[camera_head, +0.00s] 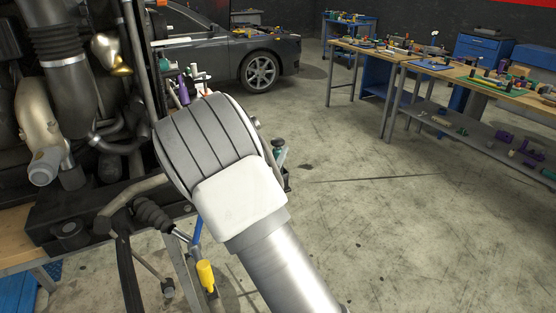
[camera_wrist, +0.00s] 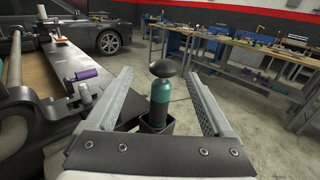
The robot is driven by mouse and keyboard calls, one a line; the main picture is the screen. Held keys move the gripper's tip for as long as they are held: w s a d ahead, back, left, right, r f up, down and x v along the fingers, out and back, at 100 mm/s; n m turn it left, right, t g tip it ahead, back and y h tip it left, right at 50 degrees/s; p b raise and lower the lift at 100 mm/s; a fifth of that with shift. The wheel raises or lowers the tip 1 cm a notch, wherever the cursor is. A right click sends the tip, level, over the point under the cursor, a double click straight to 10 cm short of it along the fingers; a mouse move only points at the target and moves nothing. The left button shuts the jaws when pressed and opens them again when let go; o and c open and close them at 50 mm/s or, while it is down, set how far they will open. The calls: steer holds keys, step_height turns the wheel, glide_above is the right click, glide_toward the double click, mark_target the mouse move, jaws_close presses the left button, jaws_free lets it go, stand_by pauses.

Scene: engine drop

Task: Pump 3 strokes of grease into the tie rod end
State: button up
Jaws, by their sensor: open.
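In the wrist view my gripper (camera_wrist: 158,76) is open. A teal cylinder with a dark rounded knob (camera_wrist: 160,92) shows upright between its two fingers, with a visible gap on each side. The cylinder's lower end sits in a black square holder (camera_wrist: 152,126). It may be the grease tool, but I cannot tell. In the head view the teal cylinder (camera_head: 279,152) partly shows right of my wrist, which hides my gripper. A black ribbed boot on a rod (camera_head: 155,215), possibly the tie rod end, is at lower left. No grease fitting can be made out.
Engine parts and pipes (camera_head: 70,95) crowd the left. A yellow-handled tool (camera_head: 206,275) hangs low beside the frame. A purple part (camera_wrist: 85,74) lies on the ledge at left. Workbenches with small parts (camera_head: 470,75) stand at right; the floor between is clear.

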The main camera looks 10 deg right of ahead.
mark_target(274, 144)
steer(key=x, duration=0.3)
steer(key=shift+w+d, duration=0.1)
steer(key=shift+w, duration=0.05)
steer(key=shift+d+p+x, duration=0.25)
steer(key=shift+p+x, duration=0.05)
steer(key=shift+x, duration=2.4)
steer(key=shift+f, duration=0.15)
steer(key=shift+c, duration=0.2)
jaws_close()
